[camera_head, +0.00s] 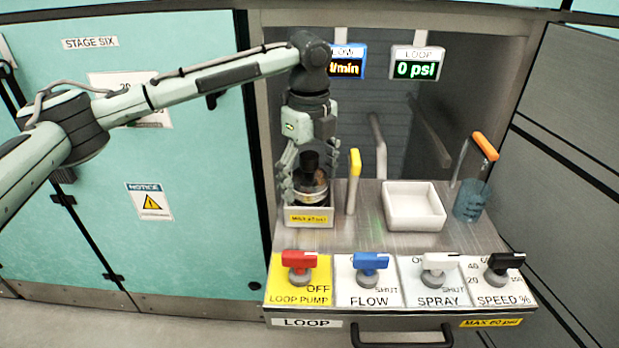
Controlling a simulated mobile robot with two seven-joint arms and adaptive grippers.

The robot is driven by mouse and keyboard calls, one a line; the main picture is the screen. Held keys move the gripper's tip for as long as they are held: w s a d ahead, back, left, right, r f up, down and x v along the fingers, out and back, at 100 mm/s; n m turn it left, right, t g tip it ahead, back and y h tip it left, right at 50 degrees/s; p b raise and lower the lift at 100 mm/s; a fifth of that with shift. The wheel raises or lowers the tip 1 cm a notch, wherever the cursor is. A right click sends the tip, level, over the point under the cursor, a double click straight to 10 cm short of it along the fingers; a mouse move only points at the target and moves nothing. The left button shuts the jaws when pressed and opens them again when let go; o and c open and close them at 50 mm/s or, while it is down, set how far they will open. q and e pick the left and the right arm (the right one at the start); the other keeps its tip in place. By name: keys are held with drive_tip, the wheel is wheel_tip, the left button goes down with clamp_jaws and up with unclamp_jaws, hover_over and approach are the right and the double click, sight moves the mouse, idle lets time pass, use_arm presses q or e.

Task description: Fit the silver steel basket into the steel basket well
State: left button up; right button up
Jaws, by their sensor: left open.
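A round silver part with a black knob (311,162) on top, which looks like the steel basket, sits at the left of the steel worktop. It stands in or on a pale square-walled holder (310,216) with a yellow pressure label, which may be the well. My left gripper (308,185) points down over it, with open fingers on either side of the black knob and silver part. Whether the fingers touch it, and how deep it sits, I cannot tell. My right gripper is not in view.
A yellow-handled part (354,165) stands close right of the gripper. A white square tray (414,205) is empty. A blue cup-like basket (472,201) with an orange handle stands at the right. Red (299,260), blue, white and black knobs line the front panel.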

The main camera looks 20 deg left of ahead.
sight(310, 155)
use_arm(q)
drive_tip(key=shift+r, duration=0.4)
wheel_tip(310, 155, up, 3)
drive_tip(key=shift+f, duration=0.1)
wheel_tip(310, 155, up, 8)
drive_tip(key=shift+f, duration=0.1)
drive_tip(key=shift+r, duration=0.4)
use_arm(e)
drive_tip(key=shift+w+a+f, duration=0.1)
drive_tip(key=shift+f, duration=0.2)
